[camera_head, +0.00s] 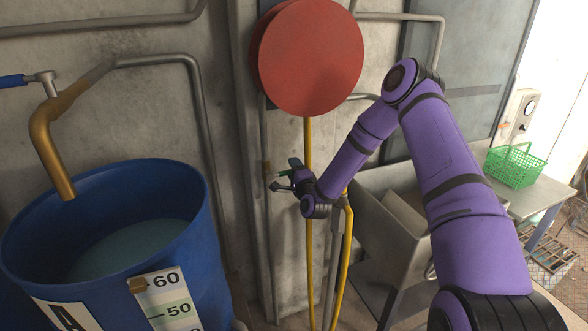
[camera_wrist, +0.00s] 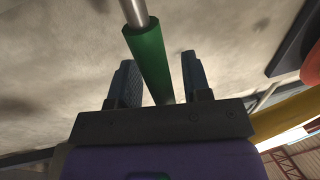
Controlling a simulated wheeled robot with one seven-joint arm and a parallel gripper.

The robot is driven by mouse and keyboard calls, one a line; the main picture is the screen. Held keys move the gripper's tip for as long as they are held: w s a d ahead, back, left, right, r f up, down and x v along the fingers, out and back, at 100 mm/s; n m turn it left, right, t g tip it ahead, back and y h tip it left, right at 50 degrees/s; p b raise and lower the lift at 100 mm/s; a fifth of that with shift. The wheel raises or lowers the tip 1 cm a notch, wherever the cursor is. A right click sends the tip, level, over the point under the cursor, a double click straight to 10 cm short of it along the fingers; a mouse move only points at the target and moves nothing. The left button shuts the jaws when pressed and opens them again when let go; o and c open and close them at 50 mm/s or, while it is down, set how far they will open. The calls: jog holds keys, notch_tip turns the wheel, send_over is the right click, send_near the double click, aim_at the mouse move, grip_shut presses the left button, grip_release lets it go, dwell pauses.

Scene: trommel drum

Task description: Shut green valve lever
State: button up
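The green valve lever shows in the wrist view as a green sleeve (camera_wrist: 149,60) on a metal rod. The sleeve runs down between the two fingers of my gripper (camera_wrist: 160,80). The fingers are apart, with a gap on each side of the sleeve, more on the right. In the head view my gripper (camera_head: 287,176) is at the wall pipe below the red disc, and a small green bit of the lever (camera_head: 285,173) shows beside it. The valve body is mostly hidden behind my gripper.
A red round disc (camera_head: 308,58) hangs above, with a yellow hose (camera_head: 309,235) below it. A blue barrel (camera_head: 190,230) of liquid stands at left under a brass spout with a blue lever (camera_head: 14,81). A metal sink (camera_head: 392,235) and green basket (camera_head: 515,166) are at right.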

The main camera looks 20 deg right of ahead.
jog(key=s+f, duration=0.2)
jog(key=s, duration=0.8)
jog(key=shift+s, duration=0.3)
jog(key=shift+w, duration=0.1)
notch_tip(320, 180, up, 10)
jog(key=w+a+n+g+y, duration=0.1)
jog(key=a+n+g+y, duration=0.3)
jog(key=n, duration=0.5)
jog(key=s+d+r+n+g+h, duration=0.1)
jog(key=s+r+n+g+h, duration=0.35)
jog(key=r, duration=0.65)
jog(key=s+r+n+g, duration=0.1)
jog(key=s+r, duration=0.3)
jog(key=s, duration=0.7)
jog(key=s+r+n+g, duration=0.2)
jog(key=s+r+g, duration=0.1)
jog(key=s, duration=0.9)
jog(key=s+r+n+g, duration=0.1)
jog(key=s+r, duration=0.4)
jog(key=s, duration=0.7)
jog(key=shift+d+r+n+g, duration=0.35)
jog(key=shift+d+g, duration=0.1)
jog(key=shift+g, duration=0.2)
jog(key=shift+y, duration=0.25)
